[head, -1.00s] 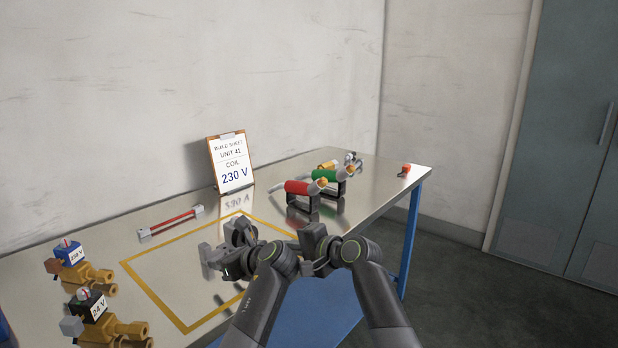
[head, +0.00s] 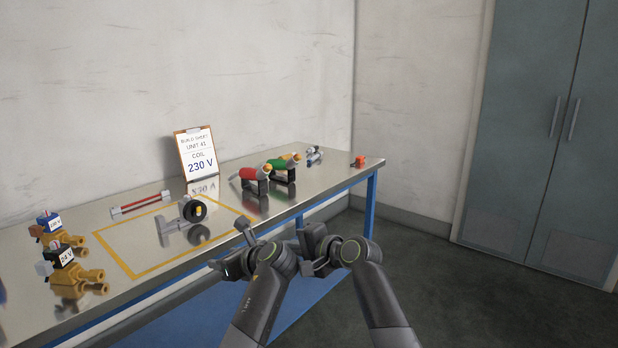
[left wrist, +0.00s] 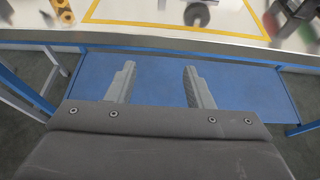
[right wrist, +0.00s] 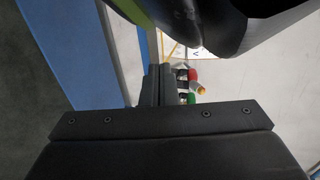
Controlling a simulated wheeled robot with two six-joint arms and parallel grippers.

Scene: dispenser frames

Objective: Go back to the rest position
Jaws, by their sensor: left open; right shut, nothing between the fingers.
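My left gripper (head: 230,248) is open and empty. It is in front of the table's near edge in the head view, and in the left wrist view its two parted fingers (left wrist: 158,80) show over the blue lower shelf. My right gripper (head: 312,243) is shut and empty beside it; its closed fingers (right wrist: 158,85) show in the right wrist view. Both arms are folded close together, clear of the tabletop.
The metal table (head: 330,171) carries a grey part with a black wheel (head: 194,211) inside a yellow outline, two brass valves (head: 92,275), a red bar (head: 140,204), a clipboard (head: 196,155), and red (head: 252,175) and green (head: 283,166) tools. Floor at right is open before a cabinet (head: 560,130).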

